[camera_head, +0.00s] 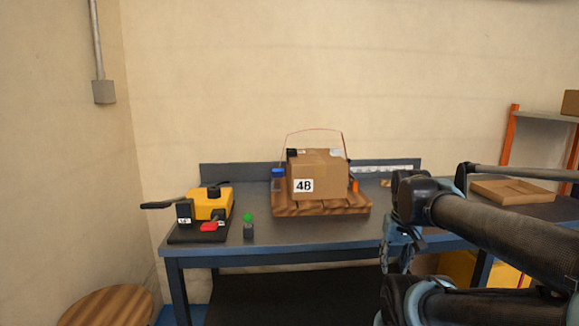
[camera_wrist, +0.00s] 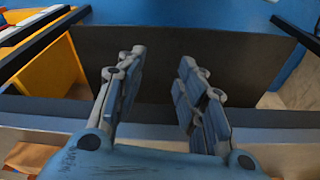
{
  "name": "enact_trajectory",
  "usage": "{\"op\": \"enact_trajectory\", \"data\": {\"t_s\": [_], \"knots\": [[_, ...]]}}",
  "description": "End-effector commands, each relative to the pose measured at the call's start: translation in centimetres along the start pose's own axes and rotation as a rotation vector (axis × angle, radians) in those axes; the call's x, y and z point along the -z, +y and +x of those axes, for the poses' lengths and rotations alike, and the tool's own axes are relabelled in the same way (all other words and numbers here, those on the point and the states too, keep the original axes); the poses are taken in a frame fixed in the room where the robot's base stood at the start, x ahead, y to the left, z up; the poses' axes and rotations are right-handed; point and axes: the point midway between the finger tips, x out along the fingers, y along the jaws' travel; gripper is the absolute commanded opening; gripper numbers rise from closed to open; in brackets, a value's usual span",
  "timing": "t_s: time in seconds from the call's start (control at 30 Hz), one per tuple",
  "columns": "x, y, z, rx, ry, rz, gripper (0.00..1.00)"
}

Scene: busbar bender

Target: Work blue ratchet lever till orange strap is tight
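A cardboard box (camera_head: 325,172) labelled "48" sits on a wooden pallet (camera_head: 340,206) on the workbench. A thin orange strap (camera_head: 316,130) arches loosely above the box, with a clear gap over its top. A blue piece (camera_head: 278,172), which looks like the ratchet lever, is at the box's left side; its details are too small to tell. My gripper (camera_wrist: 162,75) is open and empty in the wrist view, its two fingers apart. In the head view it hangs at the bench's front edge, right of the box and well apart from it, partly hidden by my arm.
A yellow machine (camera_head: 210,204) with a black handle and red part stands at the bench's left, with a green-topped item (camera_head: 248,226) beside it. A shallow tray (camera_head: 505,192) lies at the right. A round stool (camera_head: 106,306) stands front left. Bare bench (camera_head: 300,236) lies before the pallet.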

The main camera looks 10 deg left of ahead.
Motion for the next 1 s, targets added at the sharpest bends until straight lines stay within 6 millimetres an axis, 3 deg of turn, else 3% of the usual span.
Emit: {"op": "enact_trajectory", "data": {"t_s": [0.03, 0.1, 0.57, 1.0], "knots": [[1.2, -0.4, -1.3, 0.003, -0.002, -0.010, 0.16], [2.9, -1.0, -2.9, 0.007, -0.006, -0.017, 0.00], [13.7, -6.8, -12.8, 0.024, -0.035, -0.069, 0.00], [22.7, -15.4, -20.5, 0.032, -0.062, -0.117, 0.00]]}}
